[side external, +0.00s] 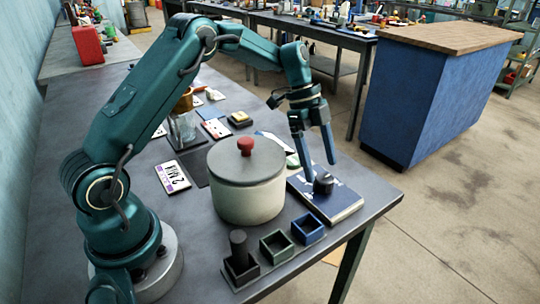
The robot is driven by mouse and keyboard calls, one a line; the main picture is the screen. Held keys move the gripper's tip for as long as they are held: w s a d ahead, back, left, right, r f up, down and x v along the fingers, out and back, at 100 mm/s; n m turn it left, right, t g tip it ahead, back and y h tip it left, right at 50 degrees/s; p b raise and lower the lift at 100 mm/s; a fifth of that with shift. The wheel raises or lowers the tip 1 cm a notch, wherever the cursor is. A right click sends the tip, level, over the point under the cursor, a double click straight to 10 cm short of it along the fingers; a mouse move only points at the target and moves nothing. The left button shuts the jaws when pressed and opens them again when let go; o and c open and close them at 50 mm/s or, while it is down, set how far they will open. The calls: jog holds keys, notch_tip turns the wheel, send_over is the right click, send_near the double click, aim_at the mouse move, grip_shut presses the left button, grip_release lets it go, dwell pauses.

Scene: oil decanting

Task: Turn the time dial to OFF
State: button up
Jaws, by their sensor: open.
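A black knob (323,184) sits on a flat blue book-like panel (345,205) at the table's right edge. It may be the time dial; no OFF mark or pointer can be read at this size. My gripper (320,170) points down over the panel, its two blue fingers spread apart. The fingertips are close to the knob, one on its left and one behind it to the right. I cannot tell whether they touch it. Nothing is held between the fingers.
A cream pot (248,198) with a grey lid and red knob stands just left of the panel. Small black (241,268), green (277,246) and blue (307,228) square trays line the front. A glass jar (183,130), cards and small blocks lie behind.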

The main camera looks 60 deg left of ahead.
aim_at(323, 177)
jog(key=shift+x, duration=1.65)
grip_shut()
jog(key=shift+n, duration=0.3)
jog(key=shift+s+n+t+y, duration=0.1)
jog(key=shift+n+t+y, duration=0.3)
jog(key=shift+n, duration=0.95)
jog(key=shift+s+n+t+y, duration=0.15)
jog(key=shift+n+t, duration=0.45)
jog(key=shift+n, duration=0.75)
jog(key=shift+w, duration=0.1)
grip_release()
